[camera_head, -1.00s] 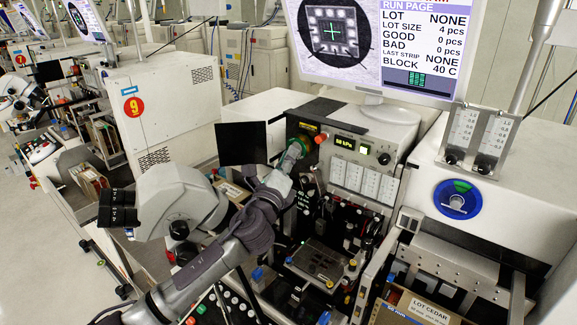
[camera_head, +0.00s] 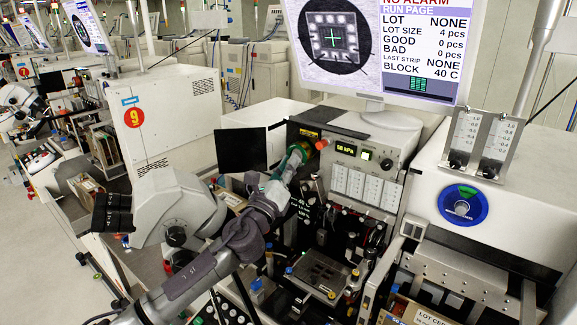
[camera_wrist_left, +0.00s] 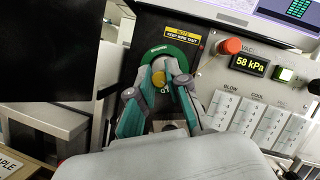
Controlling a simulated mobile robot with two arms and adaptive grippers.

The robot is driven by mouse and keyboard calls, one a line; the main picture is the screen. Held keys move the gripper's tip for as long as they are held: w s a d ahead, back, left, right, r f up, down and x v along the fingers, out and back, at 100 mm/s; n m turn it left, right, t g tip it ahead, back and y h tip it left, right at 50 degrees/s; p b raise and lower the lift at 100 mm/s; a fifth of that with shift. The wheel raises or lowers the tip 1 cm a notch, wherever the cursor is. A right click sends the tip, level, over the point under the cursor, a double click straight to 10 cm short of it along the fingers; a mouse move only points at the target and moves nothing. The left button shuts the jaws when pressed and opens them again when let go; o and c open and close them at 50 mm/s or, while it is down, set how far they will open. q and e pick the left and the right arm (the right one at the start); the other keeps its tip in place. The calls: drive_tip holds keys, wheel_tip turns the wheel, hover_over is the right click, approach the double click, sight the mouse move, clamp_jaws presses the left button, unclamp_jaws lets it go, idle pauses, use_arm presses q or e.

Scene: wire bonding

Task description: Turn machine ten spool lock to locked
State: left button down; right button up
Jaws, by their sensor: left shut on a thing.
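The spool lock is a green ring (camera_wrist_left: 168,52) with a yellow-gold centre (camera_wrist_left: 158,78), set on the machine's front panel below a yellow label. In the head view the green ring (camera_head: 297,153) shows at the panel's upper left, partly covered by my gripper. My left gripper (camera_wrist_left: 163,88) has its two teal-padded fingers on either side of the ring's centre and is shut on the lock's middle part. It also shows in the head view (camera_head: 291,163). The fingers hide the part held and the ring's lower half. My right gripper is not in view.
A red-orange knob (camera_wrist_left: 229,46) and a 58 kPa display (camera_wrist_left: 246,62) sit close right of the lock. A black screen (camera_wrist_left: 48,50) stands close on the left. A microscope head (camera_head: 170,208) is beside my arm. A blue dial (camera_head: 463,205) is farther right.

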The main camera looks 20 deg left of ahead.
use_arm(q)
drive_tip(key=shift+f, duration=0.1)
drive_tip(key=c, duration=1.1)
unclamp_jaws()
drive_tip(key=shift+c, duration=0.2)
drive_tip(key=v, duration=1.2)
